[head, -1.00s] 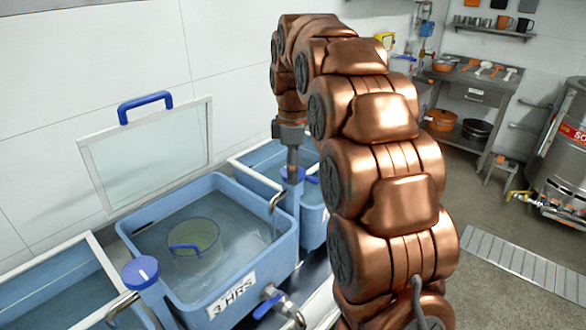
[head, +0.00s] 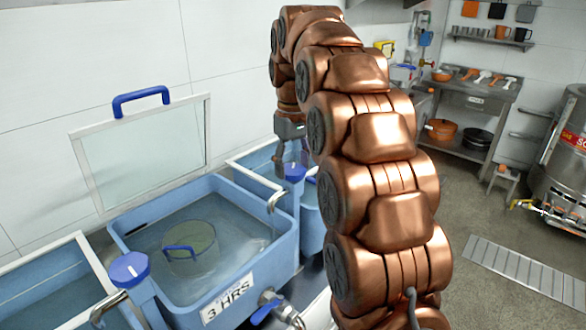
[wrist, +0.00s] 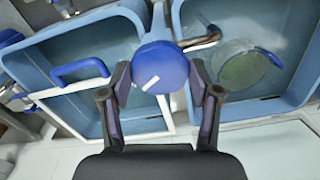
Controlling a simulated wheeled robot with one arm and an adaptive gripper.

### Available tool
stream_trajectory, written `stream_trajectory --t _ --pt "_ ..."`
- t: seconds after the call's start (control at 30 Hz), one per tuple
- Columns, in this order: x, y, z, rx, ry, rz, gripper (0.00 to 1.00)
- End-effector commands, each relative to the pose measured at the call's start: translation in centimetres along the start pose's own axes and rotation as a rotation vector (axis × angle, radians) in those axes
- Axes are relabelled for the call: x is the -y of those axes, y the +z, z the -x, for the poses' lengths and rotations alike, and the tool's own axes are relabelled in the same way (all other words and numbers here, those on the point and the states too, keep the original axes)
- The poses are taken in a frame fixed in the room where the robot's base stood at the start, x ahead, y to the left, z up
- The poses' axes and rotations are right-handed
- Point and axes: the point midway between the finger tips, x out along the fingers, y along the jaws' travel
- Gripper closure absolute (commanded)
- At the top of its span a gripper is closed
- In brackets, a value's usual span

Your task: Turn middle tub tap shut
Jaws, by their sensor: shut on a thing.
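The middle tub (head: 272,238) is blue, full of water and labelled "3 HRS". In the head view my arm hides part of the gripper and of the area beside the knob.
A second blue knob (head: 129,267) stands by the left tub. A clear lid with a blue handle (head: 141,101) leans on the wall. A strainer (head: 190,247) sits in the middle tub. A blue drain lever (head: 265,310) sticks out at the tub's front.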

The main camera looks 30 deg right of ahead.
Motion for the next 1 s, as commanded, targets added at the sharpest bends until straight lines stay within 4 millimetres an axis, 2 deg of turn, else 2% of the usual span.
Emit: stream_trajectory --t 1.0 --pt "-0.07 -0.06 0.00 -0.003 0.000 -0.964 0.72"
